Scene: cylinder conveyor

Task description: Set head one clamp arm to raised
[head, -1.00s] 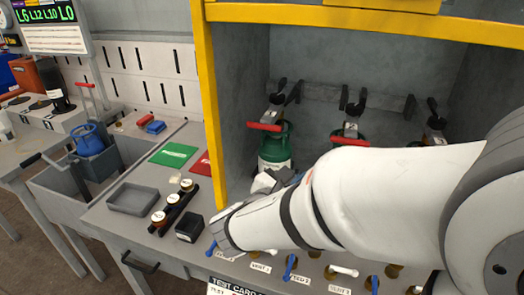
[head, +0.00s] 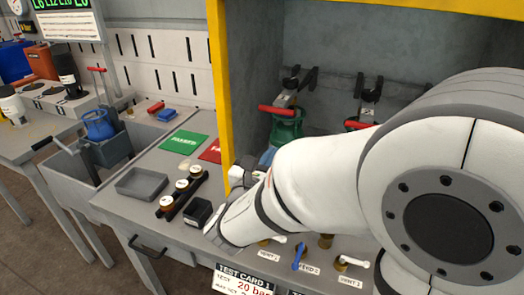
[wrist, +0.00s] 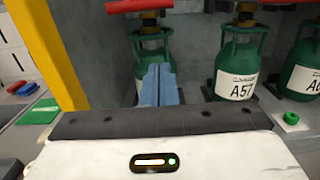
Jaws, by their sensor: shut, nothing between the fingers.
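The head one clamp arm, with a red handle (head: 277,110), is at the left end of the row inside the yellow-edged cabinet. Its red handle (wrist: 138,6) lies across the top of the wrist view, roughly level, above the first green cylinder (wrist: 124,62). My gripper's blue fingers (wrist: 160,84) are together and empty, in front of that cylinder and below the handle, apart from the handle. In the head view my gripper (head: 267,157) is mostly hidden by my arm. The clamp's lower parts are partly hidden.
A second red clamp handle (head: 357,125) is to the right. Cylinder A57 (wrist: 236,70) stands right of my fingers. The yellow cabinet post (wrist: 50,50) is at left. Valve levers, including a blue one (head: 298,256), line the front. A grey tray (head: 141,183) sits left.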

